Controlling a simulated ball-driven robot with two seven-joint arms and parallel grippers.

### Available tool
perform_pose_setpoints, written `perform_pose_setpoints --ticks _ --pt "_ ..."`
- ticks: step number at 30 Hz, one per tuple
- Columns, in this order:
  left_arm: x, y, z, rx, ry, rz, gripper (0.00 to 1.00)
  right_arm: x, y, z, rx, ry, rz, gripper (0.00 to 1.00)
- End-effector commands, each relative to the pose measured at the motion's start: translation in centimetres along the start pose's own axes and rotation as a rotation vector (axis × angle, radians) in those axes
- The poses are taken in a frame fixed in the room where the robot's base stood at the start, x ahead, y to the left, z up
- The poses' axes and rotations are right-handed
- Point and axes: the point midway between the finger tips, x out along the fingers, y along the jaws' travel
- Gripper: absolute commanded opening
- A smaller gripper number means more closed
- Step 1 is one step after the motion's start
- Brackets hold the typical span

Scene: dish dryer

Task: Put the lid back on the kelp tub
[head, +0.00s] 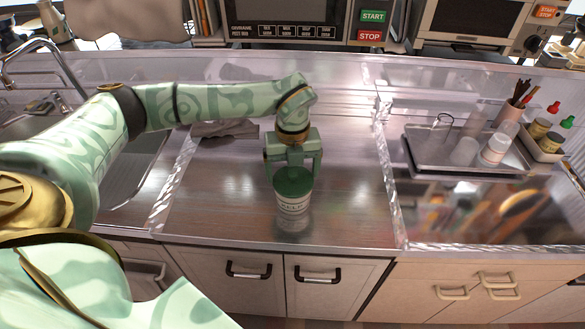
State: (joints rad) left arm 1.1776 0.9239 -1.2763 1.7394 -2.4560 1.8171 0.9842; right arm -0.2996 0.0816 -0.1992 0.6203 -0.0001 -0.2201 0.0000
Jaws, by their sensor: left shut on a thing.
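The kelp tub (292,203) stands upright on the metal counter, a white tub with dark lettering on its front. A green lid (293,181) sits at the tub's top, between the fingers of my left gripper (293,172). My left gripper points down over the tub and is shut on the lid. The lid looks level and at the rim; I cannot tell whether it is fully seated. My right gripper is not in view.
A sink (130,165) lies to the left. A grey tray (465,150) with cups stands at the right, beside a holder with utensils and several jars. A crumpled grey cloth (222,128) lies behind my left forearm. Clear raised dividers flank the counter section. Counter around the tub is clear.

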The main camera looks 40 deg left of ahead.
Motion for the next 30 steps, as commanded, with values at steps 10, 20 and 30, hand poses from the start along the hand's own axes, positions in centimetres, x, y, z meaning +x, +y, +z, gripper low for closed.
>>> perform_pose_setpoints --ticks 10,20,30 --pt "-0.05 0.0 -0.03 0.0 0.0 0.0 0.65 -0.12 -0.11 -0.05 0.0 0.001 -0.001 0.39" --pt "-0.08 0.02 -0.06 0.0 0.0 0.0 0.65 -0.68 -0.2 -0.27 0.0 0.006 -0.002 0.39" --pt "-0.01 0.0 -0.05 0.0 0.0 0.0 0.65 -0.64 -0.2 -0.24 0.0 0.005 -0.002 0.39"
